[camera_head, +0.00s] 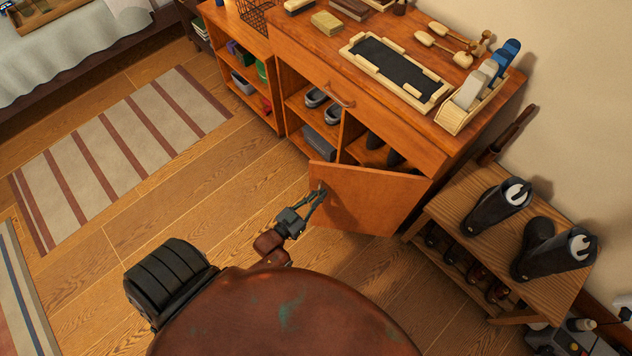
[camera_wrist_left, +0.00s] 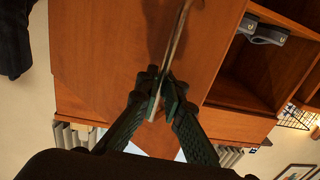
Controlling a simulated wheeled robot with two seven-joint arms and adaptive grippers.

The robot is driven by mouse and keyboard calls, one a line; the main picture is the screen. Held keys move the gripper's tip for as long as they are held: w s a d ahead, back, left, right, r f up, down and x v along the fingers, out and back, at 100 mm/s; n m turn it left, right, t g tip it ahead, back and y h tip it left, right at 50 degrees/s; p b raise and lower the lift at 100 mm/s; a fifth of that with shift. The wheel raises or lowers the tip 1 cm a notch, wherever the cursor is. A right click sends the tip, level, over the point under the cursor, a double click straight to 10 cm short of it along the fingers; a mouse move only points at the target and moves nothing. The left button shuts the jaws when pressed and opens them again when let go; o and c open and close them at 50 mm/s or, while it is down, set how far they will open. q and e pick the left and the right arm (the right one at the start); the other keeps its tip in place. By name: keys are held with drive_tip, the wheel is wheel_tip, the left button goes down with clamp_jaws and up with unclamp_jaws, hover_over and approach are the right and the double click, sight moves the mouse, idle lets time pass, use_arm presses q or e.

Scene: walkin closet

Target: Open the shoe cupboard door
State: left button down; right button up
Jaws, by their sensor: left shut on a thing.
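The shoe cupboard door (camera_head: 366,198) is an orange-brown wooden panel at the right of the cabinet (camera_head: 290,95). It stands partly open, swung out over the floor, with dark shoes (camera_head: 374,140) showing in the compartment behind it. My left gripper (camera_head: 321,190) is at the door's free edge in the head view. In the left wrist view its two fingers (camera_wrist_left: 160,97) are closed on a thin bar-like handle (camera_wrist_left: 179,38) beside the door face (camera_wrist_left: 110,60). My right gripper is not in view.
A low wooden bench (camera_head: 465,215) with black boots (camera_head: 497,205) stands close to the door's hinge side. The cabinet top holds a framed tray (camera_head: 394,75) and brushes. A striped rug (camera_head: 125,150) lies to the left. The floor in front of the door is clear.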

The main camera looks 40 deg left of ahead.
use_arm(q)
drive_tip(key=s+d+p, duration=0.4)
drive_tip(key=s+d, duration=0.6)
drive_tip(key=d, duration=0.1)
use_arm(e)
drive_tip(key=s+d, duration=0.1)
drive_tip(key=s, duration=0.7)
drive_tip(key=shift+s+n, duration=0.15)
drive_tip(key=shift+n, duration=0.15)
use_arm(q)
drive_tip(key=shift+d, duration=0.1)
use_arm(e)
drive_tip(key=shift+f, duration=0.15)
use_arm(q)
drive_tip(key=c, duration=2.1)
unclamp_jaws()
drive_tip(key=shift+d, duration=0.1)
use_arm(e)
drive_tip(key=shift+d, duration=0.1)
